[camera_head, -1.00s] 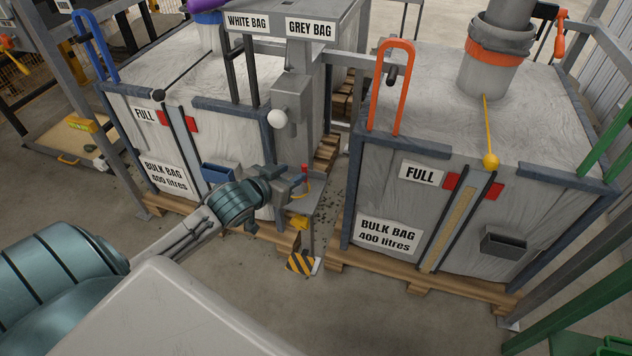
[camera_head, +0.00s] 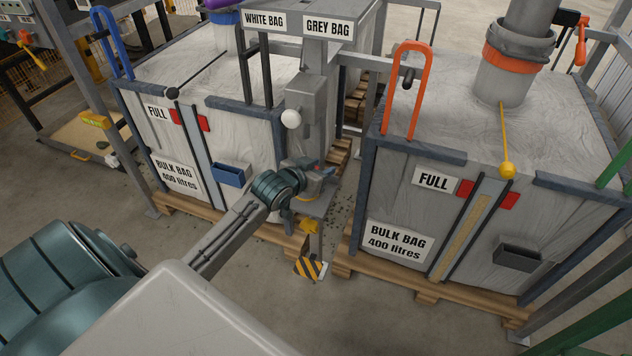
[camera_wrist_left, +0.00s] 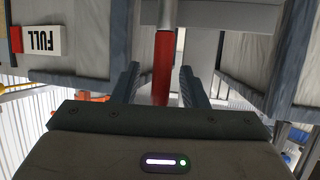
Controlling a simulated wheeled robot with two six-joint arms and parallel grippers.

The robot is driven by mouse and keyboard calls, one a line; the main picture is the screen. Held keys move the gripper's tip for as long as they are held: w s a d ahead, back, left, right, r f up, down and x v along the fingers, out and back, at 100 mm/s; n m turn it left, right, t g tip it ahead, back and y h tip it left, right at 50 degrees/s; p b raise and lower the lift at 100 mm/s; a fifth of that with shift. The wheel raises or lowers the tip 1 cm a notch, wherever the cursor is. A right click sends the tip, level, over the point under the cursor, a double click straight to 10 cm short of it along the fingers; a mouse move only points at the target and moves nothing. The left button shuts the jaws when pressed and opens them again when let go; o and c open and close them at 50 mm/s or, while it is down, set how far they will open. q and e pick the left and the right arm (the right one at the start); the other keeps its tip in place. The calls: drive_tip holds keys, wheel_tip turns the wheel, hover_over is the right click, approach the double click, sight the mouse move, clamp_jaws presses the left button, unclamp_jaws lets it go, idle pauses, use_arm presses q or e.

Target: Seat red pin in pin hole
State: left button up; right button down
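The red pin (camera_wrist_left: 162,68) shows in the left wrist view as a red cylinder with a grey rod running from it toward the top of the picture. My left gripper (camera_wrist_left: 159,85) has its two dark fingers spread on either side of the red part, with a gap on both sides. In the head view my left gripper (camera_head: 316,178) is at the small grey bracket between the two bulk bags, and only a small bit of red shows there. The pin hole cannot be made out. My right gripper is not in view.
The left bulk bag (camera_head: 240,145) and right bulk bag (camera_head: 400,185) stand close on both sides of the bracket on wooden pallets. A grey post (camera_head: 305,95) with a white knob (camera_head: 291,118) rises behind my gripper. Floor in front is clear.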

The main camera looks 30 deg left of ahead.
use_arm(q)
clamp_jaws()
drive_tip(key=shift+r, duration=0.1)
